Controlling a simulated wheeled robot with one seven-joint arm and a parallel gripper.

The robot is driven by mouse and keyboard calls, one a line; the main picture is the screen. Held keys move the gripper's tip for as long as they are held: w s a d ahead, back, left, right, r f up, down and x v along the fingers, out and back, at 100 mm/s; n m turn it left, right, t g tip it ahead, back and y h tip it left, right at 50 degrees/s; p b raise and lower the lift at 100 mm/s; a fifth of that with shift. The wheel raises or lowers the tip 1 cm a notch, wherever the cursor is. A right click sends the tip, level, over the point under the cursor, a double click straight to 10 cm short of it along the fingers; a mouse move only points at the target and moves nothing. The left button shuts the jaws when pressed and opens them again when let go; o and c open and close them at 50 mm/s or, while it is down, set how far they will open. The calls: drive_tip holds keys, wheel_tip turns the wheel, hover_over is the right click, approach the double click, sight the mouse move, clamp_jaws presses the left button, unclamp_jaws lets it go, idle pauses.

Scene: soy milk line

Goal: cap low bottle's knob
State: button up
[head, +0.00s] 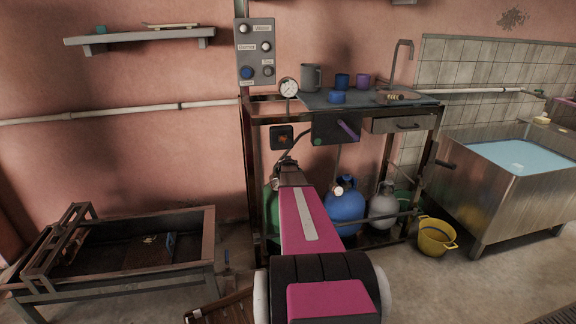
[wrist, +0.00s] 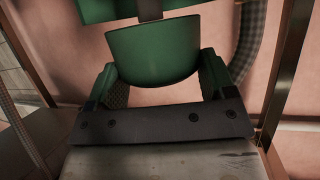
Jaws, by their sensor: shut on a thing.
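In the wrist view my gripper (wrist: 158,66) has its two green jaws on either side of a dark green rounded piece (wrist: 154,48), shut on it. I cannot tell whether this piece is a cap or part of a bottle. Another green part with a dark band (wrist: 150,10) shows above it. In the head view my pink arm reaches toward the frame under the bench and hides much of a green bottle (head: 270,208) low at its left. A blue bottle (head: 344,204) and a grey bottle (head: 383,206) stand beside it. No knob on the green bottle is visible.
The steel bench (head: 350,98) carries mugs and a gauge (head: 289,88). A yellow bucket (head: 436,237) stands at its right, before a water-filled steel tank (head: 515,190). A low metal frame table (head: 190,240) is at left. Bench legs and a hose (wrist: 248,40) are close to my gripper.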

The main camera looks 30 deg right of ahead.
drive_tip(key=shift+f, duration=0.5)
drive_tip(key=o, duration=0.9)
drive_tip(key=shift+c, duration=0.2)
drive_tip(key=v, duration=1.1)
